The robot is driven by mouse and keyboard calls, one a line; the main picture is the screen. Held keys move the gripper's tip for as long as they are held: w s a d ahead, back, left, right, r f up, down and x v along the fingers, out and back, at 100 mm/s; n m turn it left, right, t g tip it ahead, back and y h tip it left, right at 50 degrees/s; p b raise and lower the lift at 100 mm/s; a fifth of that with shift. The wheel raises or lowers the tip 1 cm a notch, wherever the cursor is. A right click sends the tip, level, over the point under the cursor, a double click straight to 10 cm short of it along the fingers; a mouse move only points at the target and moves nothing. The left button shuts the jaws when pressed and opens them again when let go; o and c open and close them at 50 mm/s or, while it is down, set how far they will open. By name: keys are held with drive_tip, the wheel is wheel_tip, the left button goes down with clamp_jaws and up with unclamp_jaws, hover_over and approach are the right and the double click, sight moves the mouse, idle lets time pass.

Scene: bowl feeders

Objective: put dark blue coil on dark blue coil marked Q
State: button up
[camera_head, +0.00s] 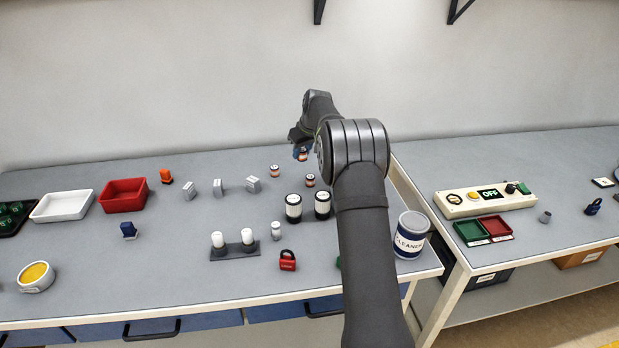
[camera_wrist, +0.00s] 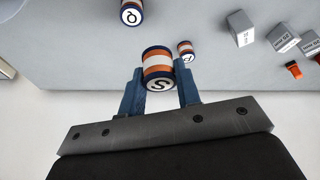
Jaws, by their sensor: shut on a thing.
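My gripper (camera_wrist: 160,90) is shut on a coil (camera_wrist: 158,66) with dark blue, orange and white bands and an S on its end face. The held coil also shows in the head view (camera_head: 301,154), at the back of the table beneath my gripper. The coil marked Q (camera_wrist: 131,13) is at the top of the wrist view, apart from the held coil and partly cut off. In the head view it appears to be the right one (camera_head: 310,180) of two standing coils. Another similar coil (camera_wrist: 185,49) stands to the other side; its mark is too small to read.
Grey blocks (camera_head: 251,184) stand left of the coils. Two black-and-white cylinders (camera_head: 293,207) stand in front. A red tray (camera_head: 123,195) and a white tray (camera_head: 62,206) are further left. A cleaner can (camera_head: 411,235) stands near the right edge.

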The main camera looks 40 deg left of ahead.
sight(310, 177)
drive_tip(key=w+f, duration=0.1)
drive_tip(key=f, duration=0.1)
drive_tip(key=d+f, duration=0.1)
drive_tip(key=f, duration=0.2)
drive_tip(key=w+f, duration=0.1)
drive_tip(key=f, duration=0.2)
drive_tip(key=shift+w+d, duration=0.2)
drive_tip(key=shift+w, duration=0.1)
drive_tip(key=shift+m, duration=0.3)
drive_tip(key=o, duration=1)
drive_tip(key=shift+f, duration=0.1)
drive_tip(key=shift+c, duration=0.2)
drive_tip(key=v, duration=1.2)
drive_tip(key=shift+s+a, duration=0.1)
drive_tip(key=shift+a, duration=0.05)
